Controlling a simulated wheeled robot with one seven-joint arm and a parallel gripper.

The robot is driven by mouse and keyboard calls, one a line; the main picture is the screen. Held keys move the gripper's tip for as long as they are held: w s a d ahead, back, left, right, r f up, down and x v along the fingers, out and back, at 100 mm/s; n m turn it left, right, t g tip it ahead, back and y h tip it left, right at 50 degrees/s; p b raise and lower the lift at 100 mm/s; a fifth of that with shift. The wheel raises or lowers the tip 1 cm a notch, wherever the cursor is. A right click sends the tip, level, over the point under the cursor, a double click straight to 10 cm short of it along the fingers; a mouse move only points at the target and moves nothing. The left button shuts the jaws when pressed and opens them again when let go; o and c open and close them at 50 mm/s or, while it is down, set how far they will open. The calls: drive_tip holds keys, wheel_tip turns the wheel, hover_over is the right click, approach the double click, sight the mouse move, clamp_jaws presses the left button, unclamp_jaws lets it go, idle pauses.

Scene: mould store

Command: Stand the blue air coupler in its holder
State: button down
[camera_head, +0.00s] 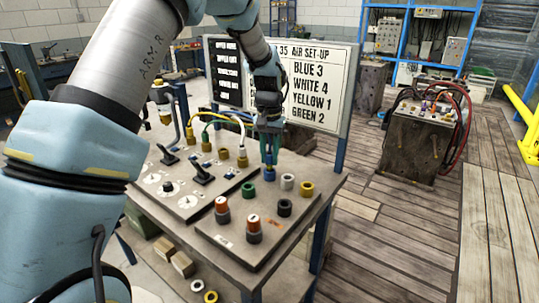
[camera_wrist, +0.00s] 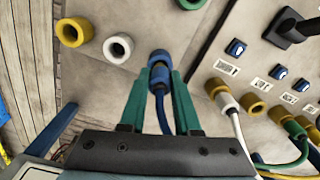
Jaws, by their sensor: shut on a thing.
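The blue air coupler (camera_wrist: 160,76) is held between the two green fingers of my gripper (camera_wrist: 159,92) in the wrist view, with a blue hose trailing from it. In the head view my gripper (camera_head: 269,130) points down over the sloped console, and the coupler (camera_head: 268,154) stands roughly upright below it. The coupler's lower end is at a blue ring-shaped holder (camera_head: 269,174). I cannot tell whether it is inside the holder or just above it. The fingers and coupler partly hide the holder in the wrist view.
White (camera_head: 288,182), yellow (camera_head: 306,189) and green (camera_head: 248,190) rings are close by. Yellow fittings with hoses (camera_head: 242,158) and black levers (camera_head: 202,173) lie left. A sign (camera_head: 308,82) stands behind. Orange-topped knobs (camera_head: 254,229) are in front.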

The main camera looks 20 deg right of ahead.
drive_tip(key=shift+f, duration=0.75)
idle(0.5)
drive_tip(key=c, duration=0.5)
unclamp_jaws()
drive_tip(key=shift+c, duration=0.2)
drive_tip(key=shift+o, duration=0.2)
drive_tip(key=o, duration=0.4)
drive_tip(key=shift+c, duration=0.2)
drive_tip(key=shift+r, duration=0.1)
drive_tip(key=shift+r+p, duration=2.4)
drive_tip(key=shift+r, duration=1.3)
